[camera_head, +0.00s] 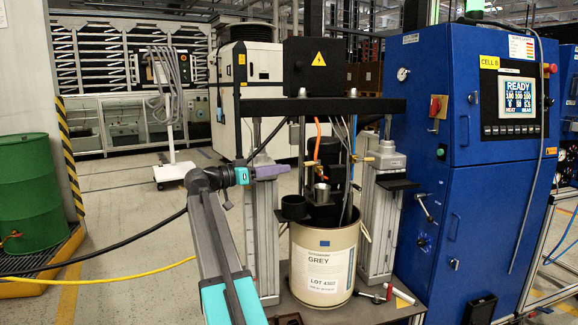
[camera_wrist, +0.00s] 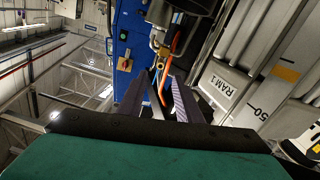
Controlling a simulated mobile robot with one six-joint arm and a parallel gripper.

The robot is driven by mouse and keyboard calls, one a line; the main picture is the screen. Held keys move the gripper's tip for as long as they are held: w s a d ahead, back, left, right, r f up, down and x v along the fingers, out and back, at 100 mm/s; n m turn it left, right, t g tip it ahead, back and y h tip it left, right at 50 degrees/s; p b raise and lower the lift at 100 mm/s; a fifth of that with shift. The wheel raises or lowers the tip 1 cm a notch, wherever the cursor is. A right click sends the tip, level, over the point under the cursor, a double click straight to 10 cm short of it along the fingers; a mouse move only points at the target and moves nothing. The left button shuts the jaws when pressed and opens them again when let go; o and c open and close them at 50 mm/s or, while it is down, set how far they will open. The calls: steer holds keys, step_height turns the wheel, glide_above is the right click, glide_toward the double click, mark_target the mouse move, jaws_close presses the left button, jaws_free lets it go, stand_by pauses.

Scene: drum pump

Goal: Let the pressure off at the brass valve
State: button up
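The drum pump stands over a cream drum (camera_head: 322,262) labelled GREY. A small brass-coloured fitting (camera_head: 364,159) shows on the right side of the pump; I cannot tell for sure that it is the valve. My gripper (camera_head: 288,170) is left of the pump, pointing right towards it, apart from the brass fitting. In the wrist view my gripper's two grey fingers (camera_wrist: 163,92) stand apart, with nothing seen held between them. An orange hose (camera_wrist: 168,62) shows beyond them; it also rises at the pump in the head view (camera_head: 318,132).
Two grey ram columns (camera_head: 262,225) flank the drum, and a dark crossbeam (camera_head: 325,106) spans above. A blue cabinet (camera_head: 468,190) stands close on the right. A yellow hose (camera_head: 125,273) and black cable cross the floor at left. A green drum (camera_head: 32,195) stands far left.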

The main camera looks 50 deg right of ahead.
steer(key=shift+v, duration=2)
